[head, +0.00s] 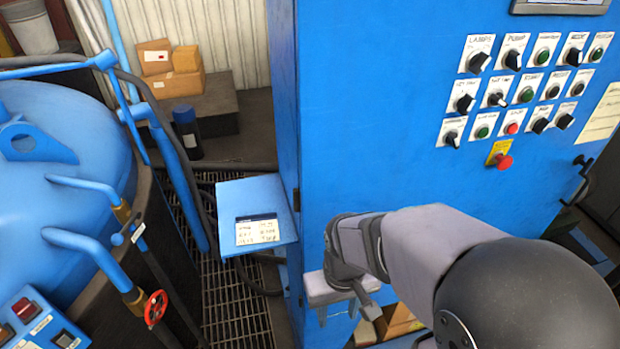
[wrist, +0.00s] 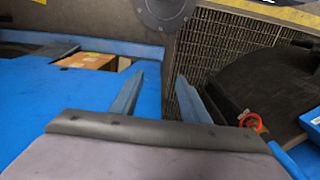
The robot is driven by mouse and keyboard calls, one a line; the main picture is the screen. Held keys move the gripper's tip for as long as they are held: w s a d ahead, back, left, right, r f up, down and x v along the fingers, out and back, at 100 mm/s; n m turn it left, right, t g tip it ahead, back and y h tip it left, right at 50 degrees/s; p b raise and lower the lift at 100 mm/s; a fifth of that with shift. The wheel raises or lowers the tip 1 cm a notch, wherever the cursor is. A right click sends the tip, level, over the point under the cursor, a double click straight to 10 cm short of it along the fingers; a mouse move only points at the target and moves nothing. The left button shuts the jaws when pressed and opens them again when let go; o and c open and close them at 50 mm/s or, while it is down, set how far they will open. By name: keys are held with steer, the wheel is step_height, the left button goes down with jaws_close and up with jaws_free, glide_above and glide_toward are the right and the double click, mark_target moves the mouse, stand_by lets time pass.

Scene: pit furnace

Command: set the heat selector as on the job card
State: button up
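The blue control cabinet (head: 370,110) carries rows of black rotary knobs, green buttons and a red button under small white labels. Two labels seem to read LAMPS and PUMP; the rest are too small to read, so I cannot tell which knob is the heat selector. The job card (head: 257,230) lies on a blue stand left of the cabinet; its writing is not legible. My gripper (head: 346,312) is low in front of the cabinet, well below the knobs, pointing down. In the wrist view its two fingers (wrist: 158,85) stand apart with nothing between them.
A red emergency button (head: 504,161) sits below the knobs. The blue furnace lid (head: 60,170) and a red valve wheel (head: 155,308) are on the left. Floor grating (head: 235,300) lies between furnace and cabinet. Cardboard boxes (head: 175,75) stand at the back.

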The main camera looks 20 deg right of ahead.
steer(key=s+d+r+m+t, duration=0.25)
steer(key=s+d+m, duration=0.25)
steer(key=d+m, duration=0.6)
steer(key=s+d+r+m+t, duration=0.1)
steer(key=s+d+r+m, duration=0.25)
steer(key=d+m, duration=0.75)
steer(key=w+d+r+m+t+h, duration=0.1)
steer(key=w+d+r+t, duration=0.35)
steer(key=r, duration=0.35)
steer(key=w+d+r+t, duration=0.3)
steer(key=w+r+t, duration=0.25)
steer(key=r, duration=0.25)
steer(key=w+r+n+t, duration=0.1)
steer(key=w+r+t, duration=0.1)
steer(key=r, duration=0.4)
steer(key=w+a+r+n+t+y, duration=0.1)
steer(key=r+t, duration=0.1)
steer(key=r, duration=0.4)
steer(key=shift+w+a+r, duration=0.25)
steer(key=shift+w, duration=0.1)
steer(key=shift+w+t+p, duration=0.1)
steer(key=shift+t+p, duration=0.15)
steer(key=shift+p, duration=0.1)
